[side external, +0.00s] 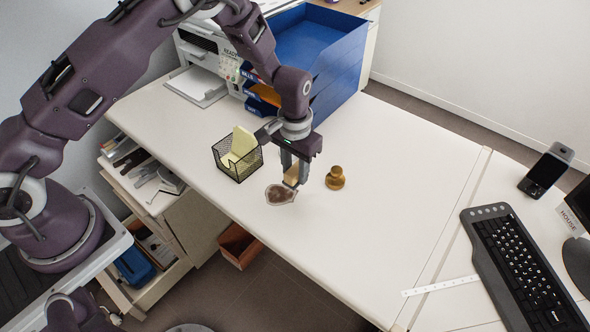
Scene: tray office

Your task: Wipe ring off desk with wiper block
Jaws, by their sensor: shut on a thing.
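My gripper (294,178) points down over the white desk (390,165), its fingers shut on a small tan wiper block (292,174). The fingers hide part of the block. A dark brown stain, the ring (282,192), lies on the desk just below and left of the block, near the desk's front edge. The block is at or just above the ring's upper right side. I cannot tell whether it touches the desk.
A brass-coloured knobbed object (335,178) stands close to the right of my gripper. A black mesh holder (238,160) with yellow notes stands close to the left. Blue trays (335,65) and a printer (200,50) are behind. A keyboard (522,268) lies at right. The desk's middle right is clear.

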